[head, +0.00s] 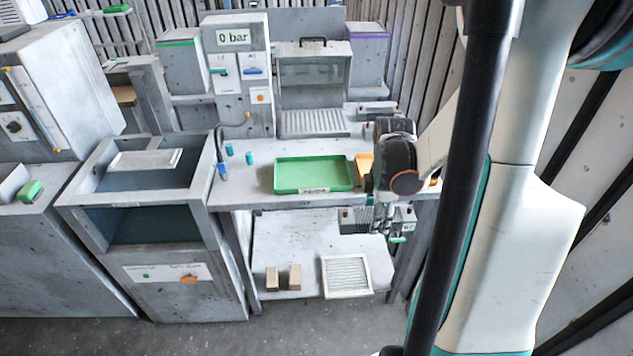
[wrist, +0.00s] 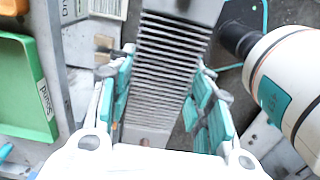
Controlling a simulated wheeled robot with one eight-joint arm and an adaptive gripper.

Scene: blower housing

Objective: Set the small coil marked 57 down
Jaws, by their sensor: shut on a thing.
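A grey finned coil (wrist: 168,70) is between the teal-padded fingers of my gripper (wrist: 163,97) in the wrist view. My gripper is shut on it, with a finger on each long side. No number can be read on it. In the head view the coil (head: 358,220) is held in my gripper (head: 384,216) at the table's front edge, over the right part of the lower shelf (head: 300,245). I cannot tell whether it touches anything below. The arm and fingers hide part of it.
A green tray (head: 278,190) lies on the table (head: 240,197), beside a mostly hidden orange thing (head: 364,161). Two brown blocks (head: 295,277) and a white-framed filter (head: 346,276) are on the lower shelf. Another grey block (head: 377,107) sits at the table's back right.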

